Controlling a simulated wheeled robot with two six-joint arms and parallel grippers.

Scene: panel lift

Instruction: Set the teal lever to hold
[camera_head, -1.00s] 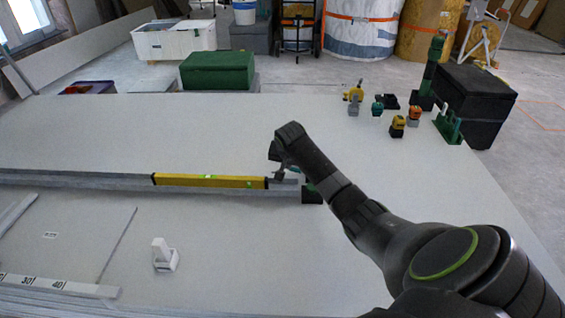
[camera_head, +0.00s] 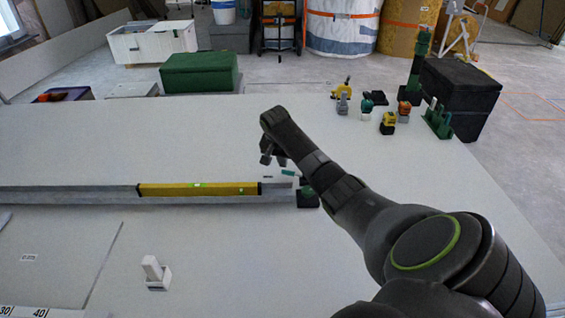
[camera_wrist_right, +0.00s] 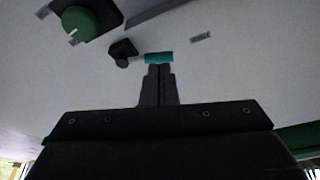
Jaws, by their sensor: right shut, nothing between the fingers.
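The teal lever (camera_head: 289,173) shows as a small teal bar beside the right end of the yellow level, partly near my arm. In the right wrist view the teal bar (camera_wrist_right: 158,58) lies just past my fingertips; I cannot tell whether they touch it. My right gripper (camera_head: 272,160) is shut and empty, pointing down a little left of and above the lever in the head view. It also shows in the right wrist view (camera_wrist_right: 158,70). The lever's setting cannot be read. My left gripper is not in view.
A yellow level (camera_head: 200,189) lies along a grey rail (camera_head: 70,195). A black block with green (camera_head: 307,197) stands at the rail's right end. A white switch-like piece (camera_head: 155,272) stands in front. Several small coloured fixtures, including an orange-yellow one (camera_head: 388,123), stand back right.

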